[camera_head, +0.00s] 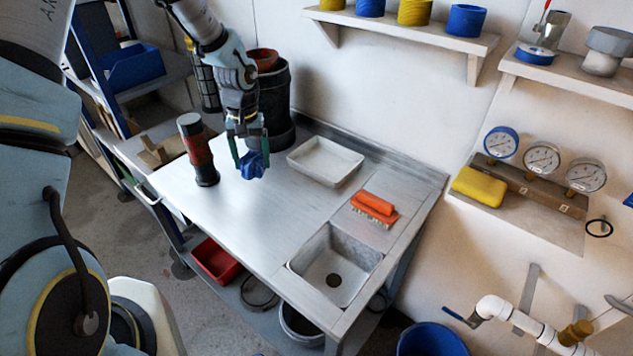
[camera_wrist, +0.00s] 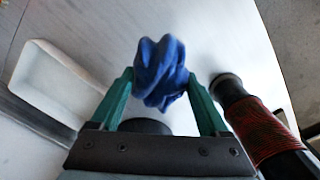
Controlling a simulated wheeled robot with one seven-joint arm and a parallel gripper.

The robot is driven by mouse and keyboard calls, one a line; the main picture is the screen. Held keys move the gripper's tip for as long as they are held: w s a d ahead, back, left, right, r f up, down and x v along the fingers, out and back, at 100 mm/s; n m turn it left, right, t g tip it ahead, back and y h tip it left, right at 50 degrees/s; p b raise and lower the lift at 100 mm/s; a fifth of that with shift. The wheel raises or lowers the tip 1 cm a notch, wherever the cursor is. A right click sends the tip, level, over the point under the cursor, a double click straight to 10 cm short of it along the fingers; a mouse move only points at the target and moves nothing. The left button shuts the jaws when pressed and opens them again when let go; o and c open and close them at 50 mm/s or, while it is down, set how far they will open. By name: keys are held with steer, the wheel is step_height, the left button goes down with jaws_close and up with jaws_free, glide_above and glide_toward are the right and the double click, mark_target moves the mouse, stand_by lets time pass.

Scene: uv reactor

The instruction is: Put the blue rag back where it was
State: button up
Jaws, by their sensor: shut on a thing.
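The blue rag (camera_head: 252,164) is a crumpled bundle held between the green fingers of my gripper (camera_head: 250,152). In the head view it hangs over the left part of the metal worktop (camera_head: 250,218). The wrist view shows the rag (camera_wrist: 160,72) pinched between both fingertips (camera_wrist: 158,85), with the pale worktop surface beyond it. How far the rag is above the worktop is hard to tell.
A dark cylinder with a red band (camera_head: 199,150) stands left of my gripper. A white tray (camera_head: 325,161) lies to the right. An orange brush (camera_head: 374,208) lies near the sink (camera_head: 334,265). A tall dark bin (camera_head: 270,100) stands behind. The front-middle worktop is clear.

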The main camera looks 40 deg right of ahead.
steer(key=shift+s+d+f+b, duration=0.1)
steer(key=shift+s+d+b, duration=0.2)
steer(key=shift+b, duration=0.1)
steer(key=s+d+m+b, duration=0.2)
steer(key=s+b, duration=0.1)
steer(key=s+d+m+b, duration=0.2)
steer(key=s+d+b, duration=0.1)
steer(key=s, duration=0.1)
steer(key=s+d+f+m+b, duration=0.1)
steer(key=s+d+m+b, duration=0.1)
steer(key=s+d+b, duration=0.1)
steer(key=shift+s+b, duration=0.2)
steer(key=shift+b, duration=0.1)
steer(key=s+d+m+b, duration=0.4)
steer(key=s+m+b, duration=0.4)
steer(key=s, duration=0.7)
steer(key=p, duration=0.4)
glide_above(395, 190)
steer(key=shift+a+f+n, duration=0.2)
steer(key=shift+f+n, duration=0.2)
steer(key=shift+f, duration=0.35)
step_height(395, 190, down, 4)
steer(key=shift+f+p, duration=0.1)
steer(key=shift+p, duration=0.5)
steer(key=shift+w+d+f+p, duration=0.1)
steer(key=shift+d+f+p, duration=0.1)
steer(key=shift+f+p, duration=0.2)
steer(key=shift+f, duration=0.1)
